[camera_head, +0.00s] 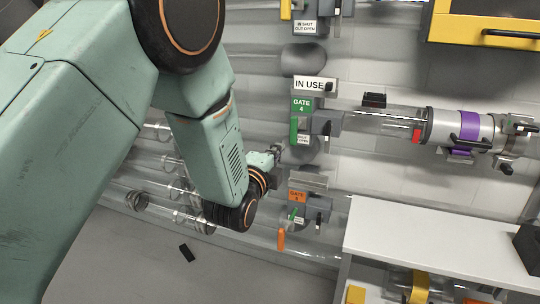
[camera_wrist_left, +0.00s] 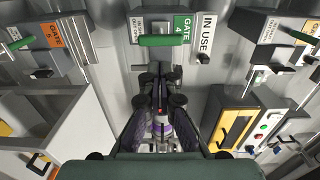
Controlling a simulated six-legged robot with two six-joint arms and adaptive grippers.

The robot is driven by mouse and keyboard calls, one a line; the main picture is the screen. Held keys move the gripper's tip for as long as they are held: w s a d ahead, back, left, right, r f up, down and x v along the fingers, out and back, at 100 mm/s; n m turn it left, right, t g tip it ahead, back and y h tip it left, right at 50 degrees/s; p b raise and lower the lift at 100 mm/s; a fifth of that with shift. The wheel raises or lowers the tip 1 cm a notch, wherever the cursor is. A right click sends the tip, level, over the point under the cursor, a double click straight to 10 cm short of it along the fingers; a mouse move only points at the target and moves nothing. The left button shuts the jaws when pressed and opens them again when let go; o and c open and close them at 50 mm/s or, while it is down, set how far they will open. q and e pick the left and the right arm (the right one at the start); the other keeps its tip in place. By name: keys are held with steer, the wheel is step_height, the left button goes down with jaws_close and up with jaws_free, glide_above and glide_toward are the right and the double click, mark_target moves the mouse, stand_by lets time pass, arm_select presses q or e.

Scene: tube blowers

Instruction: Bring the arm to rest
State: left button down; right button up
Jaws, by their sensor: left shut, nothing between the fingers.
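My left arm (camera_head: 205,125) is pale green and reaches in from the left in the head view. Its gripper (camera_head: 274,153) is shut and empty, close to the wall of tubes and just left of the gate 4 unit. In the left wrist view the dark fingers (camera_wrist_left: 160,80) are together in the middle, below the green gate 4 handle (camera_wrist_left: 163,41) and apart from it in the picture. The fingertips are small and partly hidden by the wrist in the head view. My right gripper is not in view.
Gate 4 (camera_head: 302,106) has an "IN USE" sign (camera_head: 315,84). An orange-labelled gate (camera_head: 297,197) sits below it. A purple-banded canister (camera_head: 468,127) lies at the right. A white shelf (camera_head: 430,235) stands lower right.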

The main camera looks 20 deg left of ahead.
arm_select(q)
steer(key=s+a+f+n+g+y+p, duration=0.1)
steer(key=s+a+f+n+g+p, duration=0.15)
steer(key=s+f+n+g, duration=1.1)
steer(key=s+f+n, duration=0.1)
steer(key=s+f, duration=0.4)
steer(key=s+a+f+n+g+p, duration=0.1)
steer(key=s+f, duration=0.6)
steer(key=s, duration=0.9)
steer(key=s+f+n+g, duration=0.3)
steer(key=s+f, duration=0.3)
steer(key=s, duration=0.5)
steer(key=shift+s+a+f, duration=0.2)
steer(key=shift+s, duration=0.1)
